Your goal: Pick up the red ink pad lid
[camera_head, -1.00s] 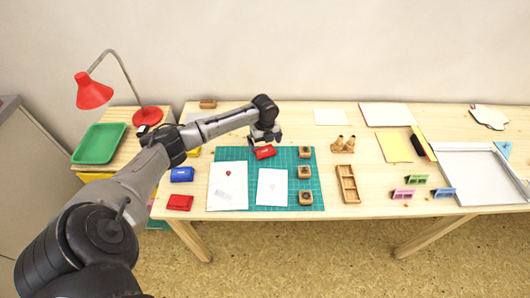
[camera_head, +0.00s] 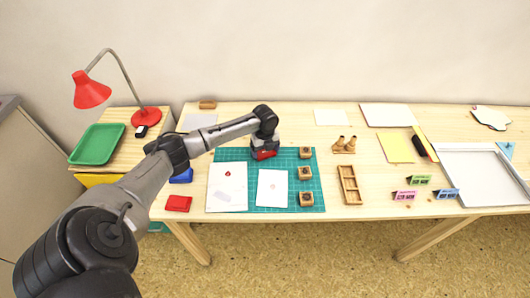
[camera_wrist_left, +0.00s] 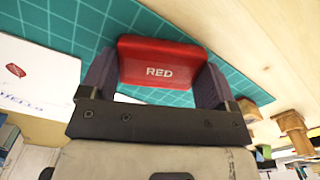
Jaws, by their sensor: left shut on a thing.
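The red ink pad lid (camera_head: 264,155) is at the top edge of the green cutting mat, under my left gripper (camera_head: 264,149). In the left wrist view the lid (camera_wrist_left: 158,62) is a red block with "RED" in white letters. It sits between the two dark fingers of my left gripper (camera_wrist_left: 157,76), which are shut on its ends. I cannot tell whether the lid touches the mat. Another red pad piece (camera_head: 178,203) lies near the table's left front edge. My right gripper is out of view.
The green mat (camera_head: 261,206) holds two white sheets and wooden stamps (camera_head: 305,173) along its right side. A blue pad (camera_head: 181,176) lies partly hidden by my arm. A wooden tray (camera_head: 349,185) is farther right.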

